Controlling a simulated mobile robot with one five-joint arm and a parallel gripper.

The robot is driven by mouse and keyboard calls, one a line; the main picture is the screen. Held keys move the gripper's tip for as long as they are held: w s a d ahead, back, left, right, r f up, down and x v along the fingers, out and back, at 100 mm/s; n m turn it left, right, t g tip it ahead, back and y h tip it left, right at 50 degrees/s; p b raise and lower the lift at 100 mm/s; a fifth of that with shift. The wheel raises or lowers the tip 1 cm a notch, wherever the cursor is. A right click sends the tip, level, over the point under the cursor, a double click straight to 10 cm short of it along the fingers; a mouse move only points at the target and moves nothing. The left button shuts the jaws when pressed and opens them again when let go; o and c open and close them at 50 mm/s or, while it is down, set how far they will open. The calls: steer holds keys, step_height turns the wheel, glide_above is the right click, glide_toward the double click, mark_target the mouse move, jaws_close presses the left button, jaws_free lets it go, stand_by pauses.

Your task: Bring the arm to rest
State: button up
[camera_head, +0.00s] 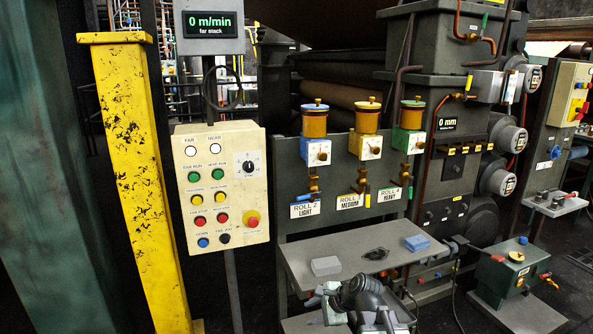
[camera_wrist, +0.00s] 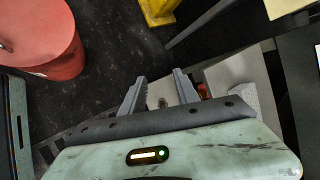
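My gripper (camera_wrist: 159,75) shows in the wrist view with its two grey fingers apart, and no held object is visible between them. Dark floor shows beyond the fingertips. In the head view my arm is folded low at the bottom centre, in front of the grey shelf (camera_head: 300,262). The fingers cannot be made out clearly there.
The grey shelf bears a grey block (camera_head: 325,266) and a blue block (camera_head: 417,243). A button panel (camera_head: 222,237) and a yellow post (camera_head: 137,170) stand left. A green box (camera_head: 507,270) sits low right. A red drum (camera_wrist: 45,40) stands upper left in the wrist view.

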steer(key=s+d+f+n+g+h, duration=0.3)
steer(key=s+d+n, duration=0.3)
steer(key=n, duration=0.1)
steer(key=s+d+f+n+g+h, duration=0.2)
steer(key=s+d+f+n+h, duration=0.1)
steer(key=s+d+n, duration=0.35)
step_height(320, 180, up, 27)
steer(key=n+p, duration=0.1)
steer(key=p, duration=2.6)
steer(key=shift+w+a, duration=0.25)
steer(key=shift+a, duration=0.1)
steer(key=shift+n, duration=0.25)
